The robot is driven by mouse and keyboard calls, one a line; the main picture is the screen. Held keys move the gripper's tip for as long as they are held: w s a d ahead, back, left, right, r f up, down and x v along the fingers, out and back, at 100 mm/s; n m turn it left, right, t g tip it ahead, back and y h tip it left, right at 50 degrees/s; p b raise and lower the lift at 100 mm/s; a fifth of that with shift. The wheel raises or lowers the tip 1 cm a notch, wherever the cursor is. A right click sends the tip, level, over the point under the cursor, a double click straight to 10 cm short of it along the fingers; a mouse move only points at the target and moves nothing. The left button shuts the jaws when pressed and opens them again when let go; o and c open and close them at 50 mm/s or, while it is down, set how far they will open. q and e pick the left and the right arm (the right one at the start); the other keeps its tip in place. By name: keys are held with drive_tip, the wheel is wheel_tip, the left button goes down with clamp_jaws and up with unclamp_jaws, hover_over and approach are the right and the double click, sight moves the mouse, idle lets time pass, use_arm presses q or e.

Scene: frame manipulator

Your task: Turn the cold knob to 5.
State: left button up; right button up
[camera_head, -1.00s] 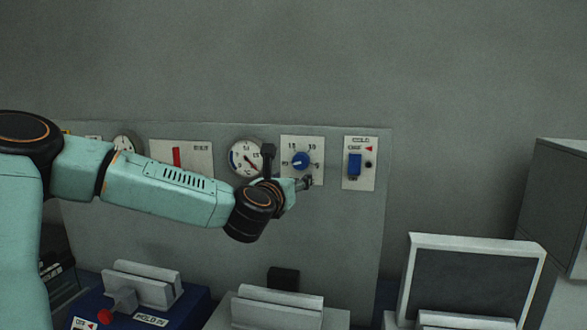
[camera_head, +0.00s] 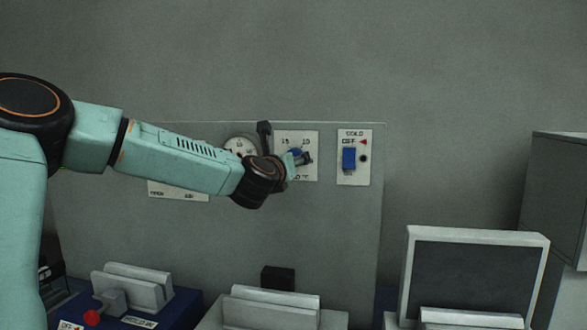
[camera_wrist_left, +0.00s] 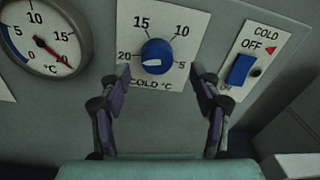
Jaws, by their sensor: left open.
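The cold knob (camera_wrist_left: 156,52) is round and blue, with a white mark low on its face that looks turned toward the 20 side. It sits on a white plate (camera_wrist_left: 133,20) marked 20, 15, 10, 5 and COLD °C. The plate also shows in the head view (camera_head: 309,138), where my gripper hides most of the knob. My left gripper (camera_head: 303,158) is in front of the plate. In the left wrist view, its open fingers (camera_wrist_left: 163,84) stand apart below the knob, one on each side, with nothing between them. My right gripper is not in view.
A blue COLD switch (camera_wrist_left: 240,70) with an OFF label is right of the knob plate. A round °C gauge (camera_wrist_left: 42,35) is to its left. Grey and white fixtures (camera_head: 275,300) stand below the panel, and a framed dark screen (camera_head: 470,280) is at the lower right.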

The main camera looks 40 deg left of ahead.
use_arm(q)
drive_tip(key=x, duration=0.3)
drive_tip(key=shift+w+r, duration=0.1)
drive_tip(key=shift+w, duration=0.2)
drive_tip(key=shift+s+a, duration=0.15)
drive_tip(key=shift+a, duration=0.4)
drive_tip(key=shift+c, duration=0.2)
drive_tip(key=shift+a, duration=0.1)
drive_tip(key=shift+c, duration=1.4)
drive_tip(key=shift+d, duration=0.45)
drive_tip(key=c, duration=0.3)
drive_tip(key=shift+a, duration=0.25)
drive_tip(key=c, duration=0.5)
drive_tip(key=shift+d, duration=0.1)
drive_tip(key=shift+c, duration=0.2)
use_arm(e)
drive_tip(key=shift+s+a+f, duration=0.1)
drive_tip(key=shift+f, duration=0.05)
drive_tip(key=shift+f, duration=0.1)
